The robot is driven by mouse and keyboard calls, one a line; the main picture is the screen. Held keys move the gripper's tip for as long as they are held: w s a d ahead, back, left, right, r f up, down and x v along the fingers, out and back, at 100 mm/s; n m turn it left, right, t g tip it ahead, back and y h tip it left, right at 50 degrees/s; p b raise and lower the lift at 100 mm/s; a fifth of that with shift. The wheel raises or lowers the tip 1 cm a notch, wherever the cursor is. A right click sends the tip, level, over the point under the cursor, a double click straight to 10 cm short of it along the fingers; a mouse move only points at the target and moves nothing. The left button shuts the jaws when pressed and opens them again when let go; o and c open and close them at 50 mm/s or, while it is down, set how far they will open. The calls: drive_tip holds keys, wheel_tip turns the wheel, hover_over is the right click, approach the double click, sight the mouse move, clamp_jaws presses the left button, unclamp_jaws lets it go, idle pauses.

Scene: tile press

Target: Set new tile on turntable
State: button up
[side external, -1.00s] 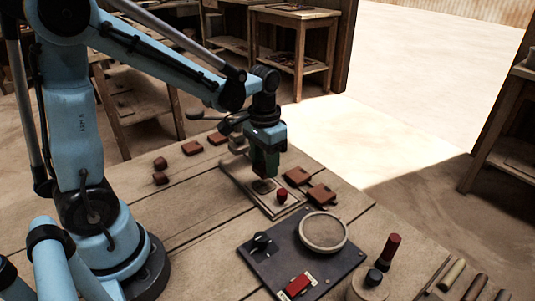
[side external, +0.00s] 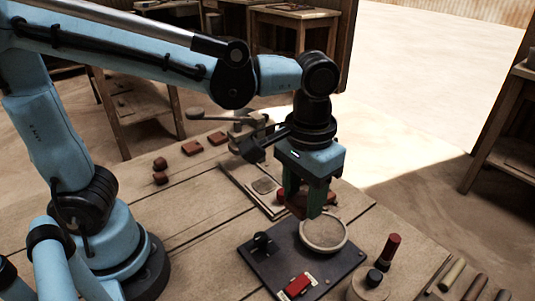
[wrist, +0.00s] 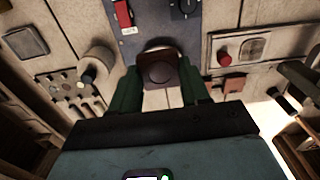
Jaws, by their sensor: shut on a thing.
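My gripper (side external: 307,200) has green fingers shut on a reddish-brown tile, clear in the wrist view (wrist: 161,72) with a round mark on its face. In the side view the fingers mostly hide this tile. The gripper hangs over the back edge of the round turntable (side external: 323,246), which has a pale rim and a bare brown top in the part that shows. In the wrist view the held tile covers most of the turntable. I cannot tell whether the tile touches it.
The turntable is on a dark plate (side external: 283,264) with a black knob and a red switch (side external: 298,286). The press board (side external: 238,178) lies behind, with a red knob. Another tile shows in the wrist view (wrist: 233,83). A red-handled tool (side external: 390,247) stands at right.

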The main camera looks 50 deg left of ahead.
drive_tip(key=s+d+r, duration=0.1)
drive_tip(key=s+d, duration=0.2)
drive_tip(key=d, duration=0.4)
hover_over(323, 231)
wheel_tip(323, 231, down, 7)
drive_tip(key=shift+r, duration=0.1)
drive_tip(key=shift+f, duration=2)
drive_tip(key=shift+f, duration=0.1)
drive_tip(key=o, duration=1)
drive_tip(key=shift+o, duration=0.2)
